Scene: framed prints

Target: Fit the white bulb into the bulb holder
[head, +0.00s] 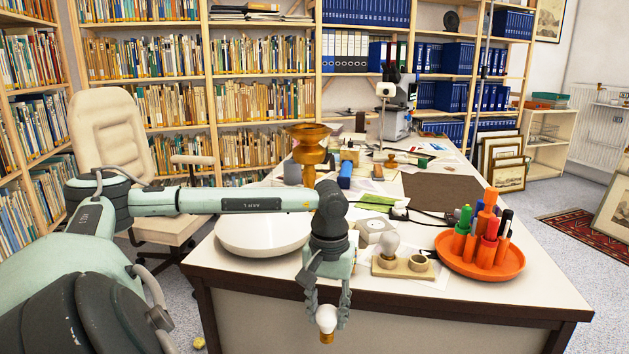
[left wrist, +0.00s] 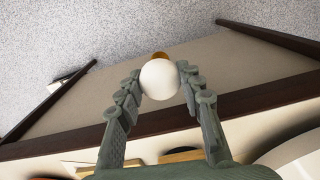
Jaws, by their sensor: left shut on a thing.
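The white bulb (head: 326,317) is between the fingers of my left gripper (head: 327,305), in front of the desk's near edge. Its brass base points down, and its round glass is gripped from above. The bulb (left wrist: 160,82) also shows between the two fingers of the left gripper (left wrist: 160,85) in the left wrist view, with its brass base partly hidden behind the glass. The wooden bulb holder (head: 402,270) lies on the desk to the right of the gripper. A greyish bulb (head: 390,247) stands in its left place, and its right round socket (head: 418,263) is empty.
An orange tray (head: 455,262) with markers stands right of the holder. A white round dish (head: 262,240) lies left, below my left arm. A small pale box (head: 376,225) stands behind the holder. The desk's dark front edge (head: 450,304) runs behind the gripper.

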